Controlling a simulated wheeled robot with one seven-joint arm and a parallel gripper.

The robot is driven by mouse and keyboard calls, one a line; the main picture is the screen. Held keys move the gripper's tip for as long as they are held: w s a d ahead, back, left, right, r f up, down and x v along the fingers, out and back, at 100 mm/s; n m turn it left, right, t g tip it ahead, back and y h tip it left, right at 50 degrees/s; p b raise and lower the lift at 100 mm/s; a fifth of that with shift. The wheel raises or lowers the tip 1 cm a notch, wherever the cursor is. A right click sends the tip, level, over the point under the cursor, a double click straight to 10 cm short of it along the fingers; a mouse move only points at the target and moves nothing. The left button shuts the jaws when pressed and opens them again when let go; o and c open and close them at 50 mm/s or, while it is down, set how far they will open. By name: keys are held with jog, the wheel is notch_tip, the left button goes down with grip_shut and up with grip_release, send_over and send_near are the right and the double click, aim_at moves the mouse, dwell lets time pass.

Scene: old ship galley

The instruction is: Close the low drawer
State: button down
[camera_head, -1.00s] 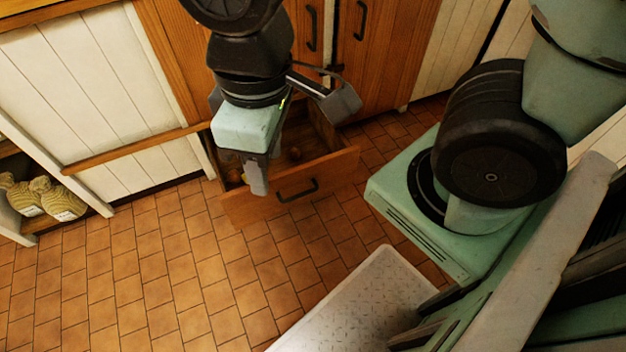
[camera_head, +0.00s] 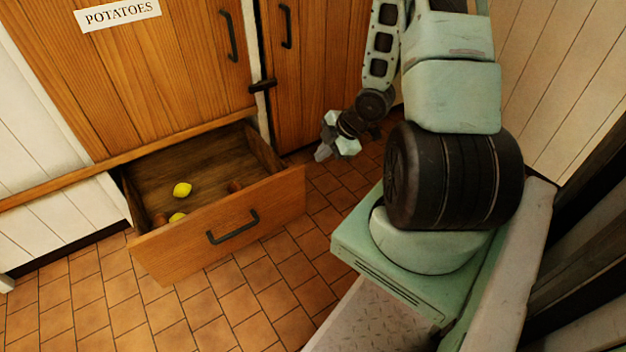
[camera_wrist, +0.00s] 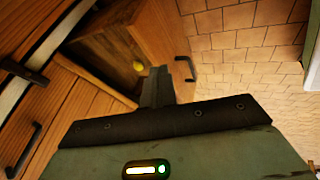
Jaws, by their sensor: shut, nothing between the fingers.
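The low wooden drawer (camera_head: 225,228) stands pulled out below the cupboard, with a dark handle (camera_head: 233,227) on its front. Inside lie a yellow lemon (camera_head: 182,189), another yellow fruit partly hidden behind the front panel, and some brown round items. My gripper (camera_head: 323,154) is shut and empty, to the right of the drawer and apart from it. In the wrist view, the shut fingers (camera_wrist: 158,86) overlap the drawer (camera_wrist: 150,35) in the picture, and the lemon (camera_wrist: 138,66) shows beside them.
Wooden cupboard doors (camera_head: 185,50) with dark handles stand above and behind the drawer, one labelled POTATOES. A dark latch (camera_head: 263,85) sits between them. The tiled floor (camera_head: 215,310) in front of the drawer is clear. White plank walls stand at left and right.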

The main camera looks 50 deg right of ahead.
notch_tip(320, 180, down, 4)
jog(key=s+d+r+b, duration=0.1)
jog(key=s+d, duration=0.1)
jog(key=s, duration=0.1)
jog(key=b, duration=0.7)
send_near(296, 176)
jog(key=shift+t+y, duration=0.3)
jog(key=shift+t, duration=0.1)
jog(key=f, duration=0.1)
jog(key=w+f, duration=0.1)
jog(key=f, duration=0.1)
jog(key=w+f, duration=0.1)
jog(key=shift+a+f, duration=0.25)
jog(key=shift+f, duration=0.15)
jog(key=shift+w, duration=0.1)
